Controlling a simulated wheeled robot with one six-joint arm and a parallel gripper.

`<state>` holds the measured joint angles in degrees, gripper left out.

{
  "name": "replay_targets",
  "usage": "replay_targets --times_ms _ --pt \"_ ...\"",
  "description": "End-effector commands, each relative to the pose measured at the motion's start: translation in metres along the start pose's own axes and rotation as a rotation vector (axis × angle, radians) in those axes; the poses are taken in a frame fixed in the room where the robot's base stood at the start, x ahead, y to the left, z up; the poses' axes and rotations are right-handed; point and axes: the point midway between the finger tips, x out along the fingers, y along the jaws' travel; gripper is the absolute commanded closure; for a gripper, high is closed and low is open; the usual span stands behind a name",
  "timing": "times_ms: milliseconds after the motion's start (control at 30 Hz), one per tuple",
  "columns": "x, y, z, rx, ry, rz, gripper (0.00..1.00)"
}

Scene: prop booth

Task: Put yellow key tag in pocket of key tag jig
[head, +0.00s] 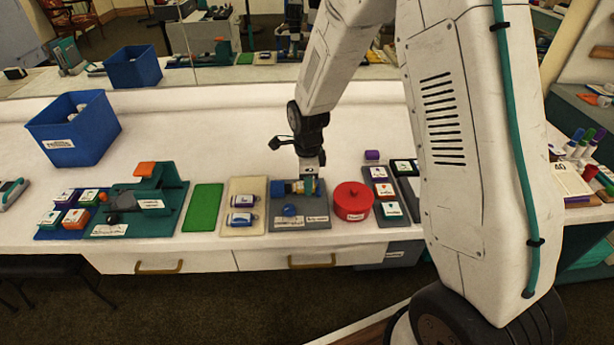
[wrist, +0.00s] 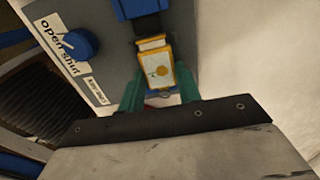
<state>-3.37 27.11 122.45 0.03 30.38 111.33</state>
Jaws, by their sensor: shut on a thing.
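The key tag jig is a grey plate (head: 312,222) near the front of the table in the head view. It has a round blue knob (wrist: 82,43), labels reading "open" and "shut", and a blue block (wrist: 142,8). My gripper (wrist: 158,88) is shut on the yellow key tag (wrist: 157,66), its green fingers on either side. The tag's far end points at the blue block and is close to it. I cannot tell whether it touches or enters the pocket. In the head view my gripper (head: 308,184) is low over the jig's back right part.
Further left are a teal fixture (head: 165,220) and a blue bin (head: 75,130). The table behind is clear.

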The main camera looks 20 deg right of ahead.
Motion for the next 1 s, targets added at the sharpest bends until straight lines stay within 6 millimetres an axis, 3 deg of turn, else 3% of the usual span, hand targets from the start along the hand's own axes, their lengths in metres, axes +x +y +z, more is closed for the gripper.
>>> replay_targets --times_ms 433,467,533,833,1000 --pt "0.001 0.000 0.000 0.000 0.000 0.000 0.88" --pt "0.001 0.000 0.000 0.000 0.000 0.000 0.61" --pt "0.001 0.000 0.000 0.000 0.000 0.000 0.41" --pt "-0.001 0.000 0.000 0.000 0.000 0.000 0.41" --pt "-0.020 -0.001 0.001 0.000 -0.001 -0.004 0.41"
